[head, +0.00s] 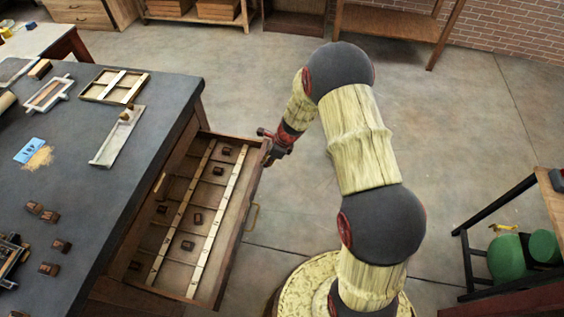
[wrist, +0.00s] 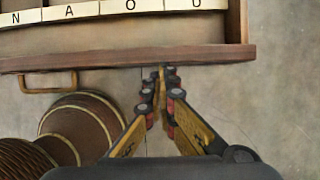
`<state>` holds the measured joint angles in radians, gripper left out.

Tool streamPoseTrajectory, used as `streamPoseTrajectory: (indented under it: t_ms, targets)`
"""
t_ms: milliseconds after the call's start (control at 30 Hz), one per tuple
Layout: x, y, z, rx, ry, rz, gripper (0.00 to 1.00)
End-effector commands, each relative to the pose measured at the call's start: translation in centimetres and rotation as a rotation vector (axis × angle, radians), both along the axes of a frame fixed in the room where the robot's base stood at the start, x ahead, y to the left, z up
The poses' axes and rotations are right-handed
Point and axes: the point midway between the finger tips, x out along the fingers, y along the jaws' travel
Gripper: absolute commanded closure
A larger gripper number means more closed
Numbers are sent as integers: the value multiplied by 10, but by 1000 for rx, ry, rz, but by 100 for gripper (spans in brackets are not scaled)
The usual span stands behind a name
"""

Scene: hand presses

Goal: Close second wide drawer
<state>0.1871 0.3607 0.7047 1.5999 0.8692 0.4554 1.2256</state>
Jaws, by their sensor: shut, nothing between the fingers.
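A wide wooden drawer (head: 172,230) stands pulled out from the side of the grey-topped cabinet, with lettered divider strips and several small dark blocks inside. Its front panel (wrist: 110,60) runs across the upper part of the wrist view, with a brass handle (wrist: 47,84) on its left. My gripper (head: 265,135) is shut and empty at the far end of the drawer front, on its outer side. In the wrist view the closed fingertips (wrist: 161,74) are at the front panel's lower edge, right of the handle. I cannot tell whether they touch it.
The grey-topped cabinet (head: 110,125) holds frames, a blue card and several small blocks. Another brass handle (head: 161,183) shows at the cabinet side. A stand with green round objects (head: 507,257) is at the right. Open concrete floor lies behind and beside my arm.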

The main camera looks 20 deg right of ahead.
Motion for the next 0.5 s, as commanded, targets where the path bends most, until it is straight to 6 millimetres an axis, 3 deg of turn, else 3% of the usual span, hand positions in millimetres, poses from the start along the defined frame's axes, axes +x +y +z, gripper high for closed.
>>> streamPoseTrajectory:
  t_ms: [33,500]
  targets:
    - [8,15,3,1,4,7,100]
    - [84,121,3,0,4,6,100]
